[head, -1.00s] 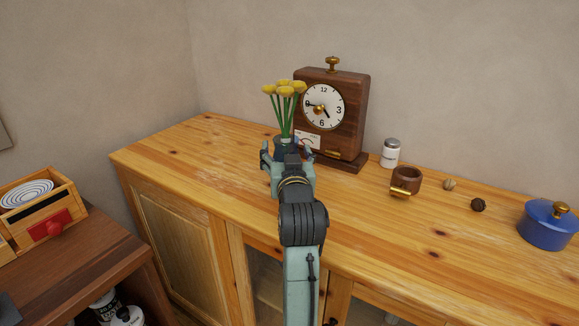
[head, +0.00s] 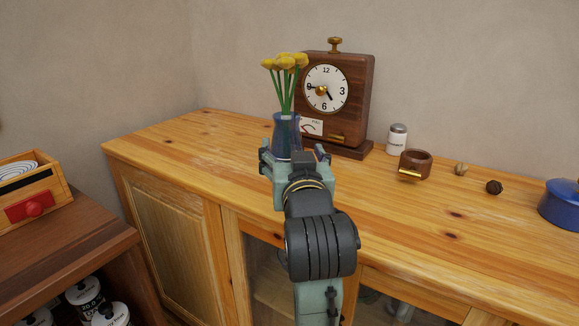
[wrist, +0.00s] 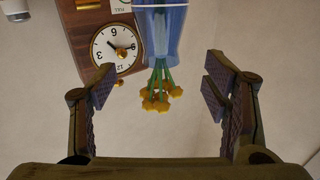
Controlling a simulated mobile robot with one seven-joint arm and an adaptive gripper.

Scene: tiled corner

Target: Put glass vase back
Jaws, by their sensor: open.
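The glass vase (head: 286,135) is blue, see-through and upright on the wooden cabinet top, holding yellow flowers (head: 285,62). It stands just left of the wooden clock (head: 340,95). My gripper (head: 293,156) is open and empty, on the near side of the vase, its body hiding the vase's lower part. In the wrist view the picture is upside down: the vase (wrist: 160,35) shows beyond the gap between my spread fingers (wrist: 160,92), touching neither.
The cabinet's left part is clear. A darker table with a wooden drawer box (head: 35,200) stands at left.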

